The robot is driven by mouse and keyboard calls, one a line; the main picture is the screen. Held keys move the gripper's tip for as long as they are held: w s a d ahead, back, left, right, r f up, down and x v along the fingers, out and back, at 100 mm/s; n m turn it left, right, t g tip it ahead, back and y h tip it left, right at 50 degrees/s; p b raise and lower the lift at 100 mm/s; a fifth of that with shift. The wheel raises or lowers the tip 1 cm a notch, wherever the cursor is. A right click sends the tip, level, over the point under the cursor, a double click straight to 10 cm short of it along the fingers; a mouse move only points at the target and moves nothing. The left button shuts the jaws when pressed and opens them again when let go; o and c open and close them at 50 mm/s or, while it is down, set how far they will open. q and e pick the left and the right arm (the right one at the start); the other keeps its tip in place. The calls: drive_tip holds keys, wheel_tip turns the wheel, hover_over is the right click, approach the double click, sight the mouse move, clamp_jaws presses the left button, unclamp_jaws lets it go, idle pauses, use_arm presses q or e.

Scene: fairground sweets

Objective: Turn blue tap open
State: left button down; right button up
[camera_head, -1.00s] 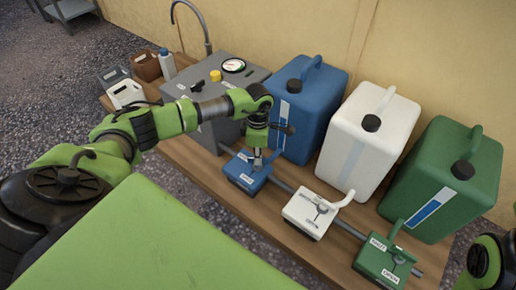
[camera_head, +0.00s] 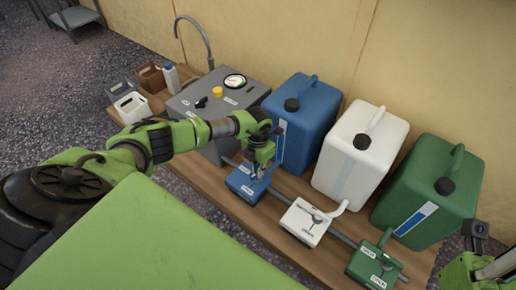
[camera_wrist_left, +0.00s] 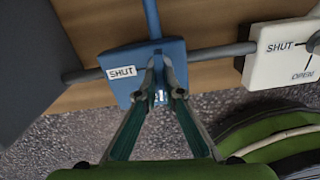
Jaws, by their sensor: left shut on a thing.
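The blue tap (camera_head: 243,188) is a blue block on a grey pipe, in front of the blue canister. My left gripper (camera_head: 258,172) points down at it from above. In the left wrist view the blue tap (camera_wrist_left: 124,88) shows a SHUT label at its left. A second label lies lower, between the fingers, and is mostly hidden. The fingers of my left gripper (camera_wrist_left: 158,66) come together over the middle of the tap, shut on its handle. The handle is mostly hidden, so its angle is hard to tell.
A white tap (camera_head: 303,224) and a green tap (camera_head: 374,266) sit further right on the same pipe. Blue (camera_head: 309,108), white (camera_head: 365,145) and green (camera_head: 440,180) canisters stand behind. A grey box (camera_head: 189,116) with a gauge stands left of the tap.

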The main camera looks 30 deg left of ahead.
use_arm(q)
drive_tip(key=shift+n, duration=0.5)
drive_tip(key=shift+p, duration=0.3)
drive_tip(key=shift+n, duration=0.3)
drive_tip(key=c, duration=2.2)
unclamp_jaws()
drive_tip(key=shift+o, duration=0.2)
wheel_tip(320, 180, up, 12)
